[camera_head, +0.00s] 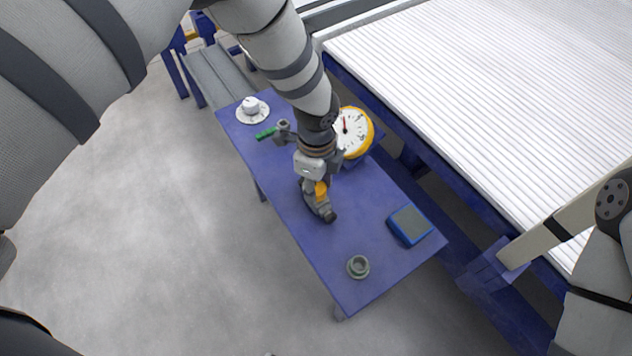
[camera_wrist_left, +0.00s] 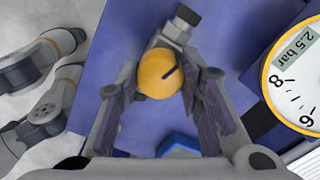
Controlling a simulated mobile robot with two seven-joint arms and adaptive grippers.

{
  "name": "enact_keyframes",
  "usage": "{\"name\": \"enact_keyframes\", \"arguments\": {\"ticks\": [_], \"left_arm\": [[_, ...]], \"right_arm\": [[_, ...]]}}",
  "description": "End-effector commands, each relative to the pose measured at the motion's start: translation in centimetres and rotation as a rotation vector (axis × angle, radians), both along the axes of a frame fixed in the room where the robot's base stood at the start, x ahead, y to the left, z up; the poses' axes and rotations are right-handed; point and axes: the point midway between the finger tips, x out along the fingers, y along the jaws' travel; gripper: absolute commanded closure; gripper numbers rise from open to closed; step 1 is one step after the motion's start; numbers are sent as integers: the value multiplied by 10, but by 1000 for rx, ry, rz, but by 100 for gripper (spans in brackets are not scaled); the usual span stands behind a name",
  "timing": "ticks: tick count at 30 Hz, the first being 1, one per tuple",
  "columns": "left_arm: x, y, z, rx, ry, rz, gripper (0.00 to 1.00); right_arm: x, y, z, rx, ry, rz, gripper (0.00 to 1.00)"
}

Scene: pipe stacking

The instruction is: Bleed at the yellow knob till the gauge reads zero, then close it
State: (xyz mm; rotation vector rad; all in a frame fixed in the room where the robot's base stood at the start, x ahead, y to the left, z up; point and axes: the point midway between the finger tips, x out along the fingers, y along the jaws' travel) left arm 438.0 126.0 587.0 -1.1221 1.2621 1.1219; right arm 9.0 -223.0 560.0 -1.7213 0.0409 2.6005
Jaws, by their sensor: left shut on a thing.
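The yellow knob (camera_wrist_left: 158,75) sits on a grey valve fitting (camera_wrist_left: 178,26) in the left wrist view. A dark mark on its face points to the upper right. My left gripper (camera_wrist_left: 164,84) has its fingers on either side of the knob, shut on it. In the head view, the left gripper (camera_head: 318,190) comes down over the table and partly hides the yellow knob (camera_head: 321,187). The round yellow-rimmed gauge (camera_head: 354,134) has a red needle; my arm partly covers its face. In the wrist view, the cropped gauge (camera_wrist_left: 300,75) shows "2.5 bar". My right gripper is out of view.
The blue table (camera_head: 350,290) also holds a white dial (camera_head: 252,110), a green-handled fitting (camera_head: 266,133), a blue-framed grey pad (camera_head: 410,225) and a small round grey-green fitting (camera_head: 358,267). A white slatted surface (camera_head: 480,90) runs along the right. The floor at left is clear.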

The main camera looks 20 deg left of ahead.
Motion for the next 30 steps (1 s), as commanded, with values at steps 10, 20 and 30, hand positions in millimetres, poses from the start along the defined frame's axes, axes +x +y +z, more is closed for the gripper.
{"name": "enact_keyframes", "arguments": {"ticks": [10, 20, 30], "left_arm": [[0, 0, 0, 0, 0, 188, 94], [-1, 0, 0, -1, 1, 253, 94], [-1, -1, 0, -1, 1, 258, 94]], "right_arm": [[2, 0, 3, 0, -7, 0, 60], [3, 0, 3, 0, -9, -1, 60], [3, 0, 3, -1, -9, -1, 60]]}}
